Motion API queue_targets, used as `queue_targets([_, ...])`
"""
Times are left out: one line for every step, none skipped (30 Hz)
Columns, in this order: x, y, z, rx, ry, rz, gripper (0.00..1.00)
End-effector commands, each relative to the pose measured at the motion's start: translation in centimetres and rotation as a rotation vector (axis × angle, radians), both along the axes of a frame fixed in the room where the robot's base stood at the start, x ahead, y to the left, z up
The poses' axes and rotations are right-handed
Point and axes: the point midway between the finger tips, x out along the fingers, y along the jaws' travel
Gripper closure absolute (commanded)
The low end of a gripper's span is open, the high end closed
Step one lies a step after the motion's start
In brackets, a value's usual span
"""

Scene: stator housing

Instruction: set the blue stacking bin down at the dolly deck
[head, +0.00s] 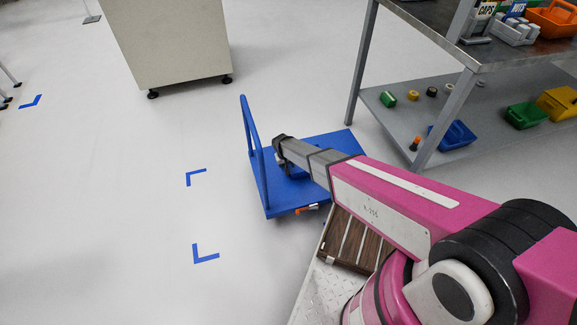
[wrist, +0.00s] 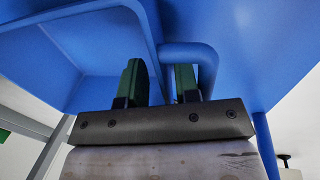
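The blue stacking bin (head: 291,169) shows in the head view as a darker blue shape under my gripper, over the dolly deck (head: 327,148). My arm hides much of it, and I cannot tell whether it touches the deck. In the wrist view, the bin (wrist: 105,42) fills the upper left. My gripper (head: 281,148) points down at it. In the wrist view, the green fingers (wrist: 160,82) stand apart, with blue material between them. A bent blue tube (wrist: 188,52) passes close to the right finger. I cannot tell whether the fingers press on anything.
The dolly's upright handle (head: 250,125) rises at the deck's left side. A steel shelf unit (head: 455,95) stands to the right, with another blue bin (head: 452,135), a green bin (head: 525,115) and a yellow bin (head: 558,102) on its lower shelf. Floor left of the dolly is clear.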

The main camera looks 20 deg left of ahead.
Motion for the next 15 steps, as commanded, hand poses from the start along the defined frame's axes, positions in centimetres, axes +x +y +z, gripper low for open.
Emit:
queue_targets([-0.1, 0.0, 0.4, 0.000, 0.000, 0.000, 0.71])
queue_targets([-0.1, 0.0, 0.7, 0.001, -0.001, 0.000, 0.71])
queue_targets([-0.2, 0.1, 1.1, 0.001, -0.001, 0.000, 0.71])
queue_targets([-0.2, 0.1, 1.5, 0.001, -0.001, 0.000, 0.71])
queue_targets([-0.3, 0.2, 2.0, 0.001, -0.001, 0.000, 0.71])
queue_targets([-0.4, 0.3, 2.7, 0.001, -0.001, 0.000, 0.71])
queue_targets([-0.5, 0.3, 3.3, 0.001, -0.001, 0.000, 0.71])
queue_targets([-0.6, 0.4, 3.9, 0.001, -0.001, 0.001, 0.71])
queue_targets([-0.7, 0.6, 4.8, 0.001, -0.001, 0.001, 0.71])
queue_targets([-0.8, 0.7, 5.4, 0.001, -0.001, 0.001, 0.71])
queue_targets([-0.9, 0.8, 6.0, 0.001, -0.001, 0.001, 0.71])
queue_targets([-1.0, 0.9, 6.8, 0.001, -0.001, 0.001, 0.71])
queue_targets([-1.1, 1.0, 7.3, 0.001, -0.001, 0.001, 0.71])
queue_targets([-1.1, 1.1, 7.9, 0.001, -0.001, 0.001, 0.71])
queue_targets([-1.2, 1.2, 8.6, 0.001, -0.001, 0.001, 0.71])
